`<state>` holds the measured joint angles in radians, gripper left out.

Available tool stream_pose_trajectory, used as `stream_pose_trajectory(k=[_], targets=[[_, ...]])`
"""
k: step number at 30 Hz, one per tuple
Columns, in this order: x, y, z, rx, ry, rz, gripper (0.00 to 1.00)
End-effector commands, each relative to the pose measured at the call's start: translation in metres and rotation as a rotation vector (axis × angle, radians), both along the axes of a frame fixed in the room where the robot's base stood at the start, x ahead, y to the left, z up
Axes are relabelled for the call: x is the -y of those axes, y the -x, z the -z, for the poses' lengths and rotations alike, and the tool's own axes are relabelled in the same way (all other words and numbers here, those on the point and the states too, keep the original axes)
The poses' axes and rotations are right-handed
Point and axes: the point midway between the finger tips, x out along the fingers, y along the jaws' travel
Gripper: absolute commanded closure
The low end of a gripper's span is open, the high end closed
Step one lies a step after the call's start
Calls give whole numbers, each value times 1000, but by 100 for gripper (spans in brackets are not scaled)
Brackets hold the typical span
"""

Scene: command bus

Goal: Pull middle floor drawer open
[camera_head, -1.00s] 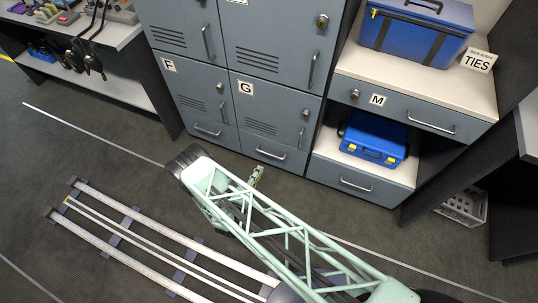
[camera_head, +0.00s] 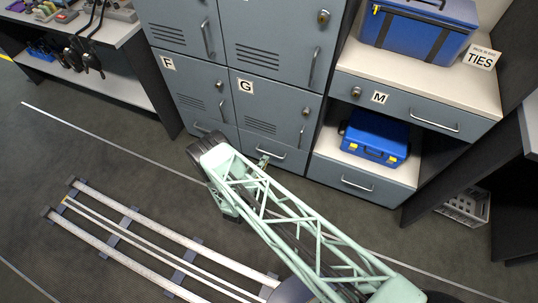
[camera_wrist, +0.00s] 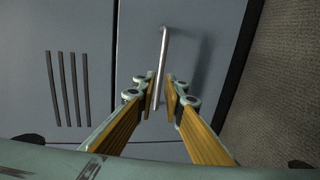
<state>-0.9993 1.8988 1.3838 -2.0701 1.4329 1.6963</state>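The middle floor drawer (camera_head: 286,160) is a blue-grey front below locker G, and it looks closed. Its bar handle (camera_wrist: 163,48) shows clearly in the wrist view. My gripper (camera_head: 262,163) is at the drawer front in the head view, close to the handle. In the wrist view my gripper (camera_wrist: 162,88) has its two yellow-padded fingers apart, one on each side of the handle's near end. A gap shows between the bar and the fingers. Whether the fingertips reach past the bar in depth is hard to tell.
Locker G (camera_head: 270,105) stands above the drawer. The right floor drawer (camera_head: 357,185) lies below a blue toolbox (camera_head: 373,137). The dark floor (camera_head: 120,170) in front is open, with my rail at left. A grey crate (camera_head: 465,207) stands at right.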

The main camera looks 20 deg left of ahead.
Motion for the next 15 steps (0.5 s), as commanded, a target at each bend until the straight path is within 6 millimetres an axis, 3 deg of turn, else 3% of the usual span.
stream_pose_trajectory(k=[15], targets=[[5, -52, 12, -1, 0, 1, 90]])
